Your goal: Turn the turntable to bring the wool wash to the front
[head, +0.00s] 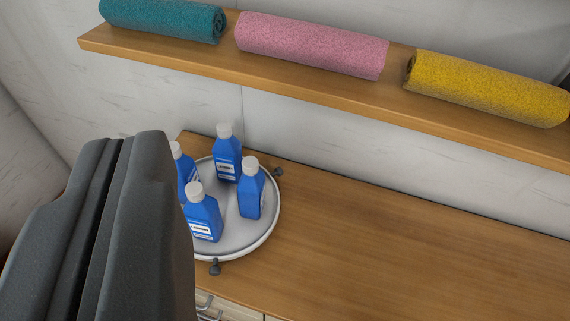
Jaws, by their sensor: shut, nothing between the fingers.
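The turntable (262,237) is a round pale tray with a raised rim, standing on the wooden counter left of centre. Several blue bottles with white caps and white labels stand upright on it: one at the back (228,157), one at the right (251,192), one at the front (204,217) and one at the left (184,172), partly hidden. The labels are too small to read, so I cannot tell which is the wool wash. Dark knobs show at the rim's right (278,171) and front (215,267). My gripper (122,148) is shut and empty, left of the turntable in the picture, hiding its left edge.
A wooden shelf (330,98) on the wall above holds a teal rolled towel (165,19), a pink one (310,45) and a yellow one (488,88). The counter (400,250) right of the turntable is clear. Drawer handles (206,305) show below the counter's front edge.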

